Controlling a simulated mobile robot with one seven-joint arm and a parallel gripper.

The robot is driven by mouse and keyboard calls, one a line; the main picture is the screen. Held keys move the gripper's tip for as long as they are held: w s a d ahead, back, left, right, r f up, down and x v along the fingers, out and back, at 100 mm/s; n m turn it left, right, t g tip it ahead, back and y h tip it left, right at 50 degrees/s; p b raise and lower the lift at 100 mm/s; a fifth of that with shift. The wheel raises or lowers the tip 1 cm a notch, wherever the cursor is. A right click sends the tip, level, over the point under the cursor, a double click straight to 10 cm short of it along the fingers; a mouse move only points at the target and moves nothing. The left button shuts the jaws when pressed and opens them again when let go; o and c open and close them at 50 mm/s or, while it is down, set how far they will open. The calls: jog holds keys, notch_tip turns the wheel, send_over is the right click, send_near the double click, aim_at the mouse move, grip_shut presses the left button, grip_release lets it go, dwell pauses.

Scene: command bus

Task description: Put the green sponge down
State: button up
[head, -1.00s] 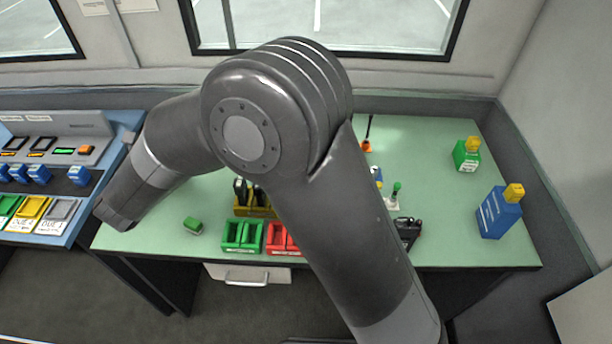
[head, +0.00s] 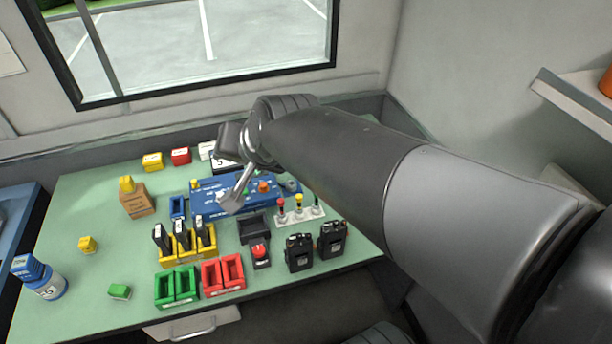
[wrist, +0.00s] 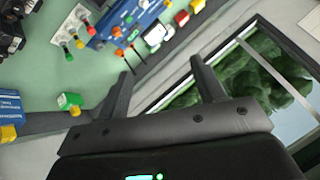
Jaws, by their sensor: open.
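The sponge is not in the wrist view. Nothing of mine touches the sponge.
Right of the sponge stand green bins (head: 177,286), red bins (head: 222,274) and black radios (head: 299,252). A blue panel (head: 210,192) lies further back. The window (wrist: 265,85) is close in the wrist view.

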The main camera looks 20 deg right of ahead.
jog(key=s+d+f+n+g+h, duration=0.2)
jog(key=s+d+f+n+h, duration=0.1)
jog(key=s+d, duration=0.8)
jog(key=shift+d+f+n+g, duration=0.15)
jog(key=shift+d+n+g, duration=0.15)
jog(key=shift+n, duration=0.2)
